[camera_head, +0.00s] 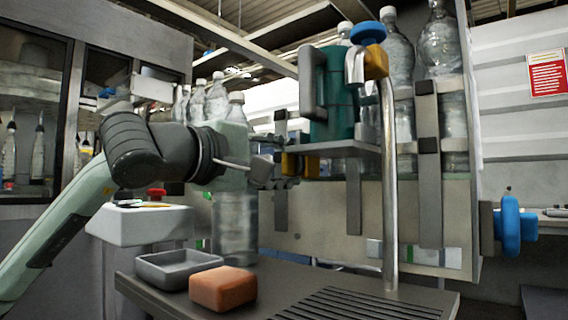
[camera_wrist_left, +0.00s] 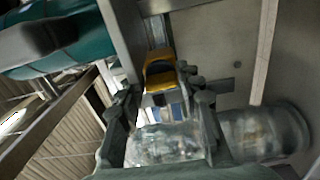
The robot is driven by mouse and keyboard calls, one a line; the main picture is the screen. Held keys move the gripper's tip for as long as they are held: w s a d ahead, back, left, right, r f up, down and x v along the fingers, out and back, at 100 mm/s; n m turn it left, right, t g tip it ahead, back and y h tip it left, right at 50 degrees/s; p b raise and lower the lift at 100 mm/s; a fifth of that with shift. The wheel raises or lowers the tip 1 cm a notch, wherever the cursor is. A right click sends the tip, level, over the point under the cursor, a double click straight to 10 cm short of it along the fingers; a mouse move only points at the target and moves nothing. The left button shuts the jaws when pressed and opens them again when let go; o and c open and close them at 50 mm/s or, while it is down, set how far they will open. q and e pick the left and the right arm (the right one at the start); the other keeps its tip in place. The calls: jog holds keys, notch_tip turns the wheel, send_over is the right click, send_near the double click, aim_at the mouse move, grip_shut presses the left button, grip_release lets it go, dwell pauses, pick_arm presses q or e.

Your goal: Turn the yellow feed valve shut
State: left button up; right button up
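The yellow feed valve (camera_head: 291,164) sits on the panel below the shelf with the teal container. My left gripper (camera_head: 276,170) is right in front of it, and its fingertips partly cover it. In the left wrist view the yellow valve handle (camera_wrist_left: 160,74) shows just beyond and between the fingers of my left gripper (camera_wrist_left: 165,103). The fingers stand apart with a gap between them; I cannot tell whether they touch the handle. My right gripper is not in view.
A teal container (camera_head: 333,95) stands on the shelf above. A blue handle (camera_head: 511,225) is at right. A grey tray (camera_head: 172,280) and orange sponge (camera_head: 223,288) lie below.

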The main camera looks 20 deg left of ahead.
pick_arm(q)
jog(key=shift+o, duration=1.3)
jog(key=shift+s, duration=0.1)
jog(key=v, duration=1.1)
jog(key=shift+s+a, duration=0.15)
jog(key=shift+s, duration=0.25)
